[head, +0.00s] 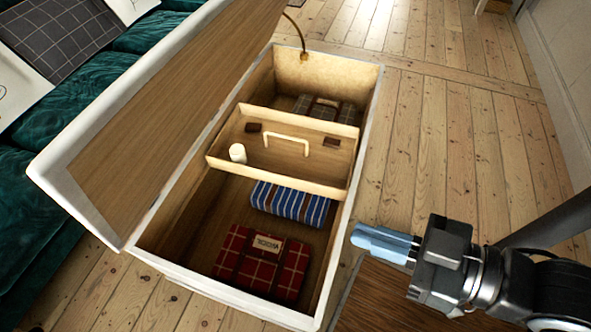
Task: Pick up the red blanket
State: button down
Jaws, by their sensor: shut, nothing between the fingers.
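The red blanket (262,264) is a folded red plaid piece with a pale label. It lies flat on the floor of an open wooden chest (174,226), in the near compartment. My gripper (360,238) is outside the chest, to the right of its right wall. Its pale blue fingers are together and empty, pointing left toward the chest. The blanket is to the left of the gripper and lower inside the chest. The blanket is uncovered from above.
A blue striped folded blanket (290,204) lies behind the red one. A wooden tray (232,152) with a handle and a white cup (237,153) spans the chest. A dark plaid blanket (325,110) lies at the far end. The raised lid (170,110) leans left beside a green sofa (95,85).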

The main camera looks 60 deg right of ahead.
aim_at(273, 267)
jog(key=l+u, duration=0.1)
jog(key=l, duration=0.5)
jog(key=l+u, duration=0.1)
jog(key=l, duration=0.5)
jog(key=l+u, duration=0.1)
jog(key=l, duration=0.5)
jog(key=l+u, duration=0.15)
jog(key=l, duration=0.45)
jog(key=k+l+u, duration=0.1)
jog(key=l, duration=0.5)
jog(key=k+l+u, duration=0.1)
jog(key=l, duration=0.5)
jog(key=k+l+u, duration=0.15)
jog(key=k+l, duration=0.05)
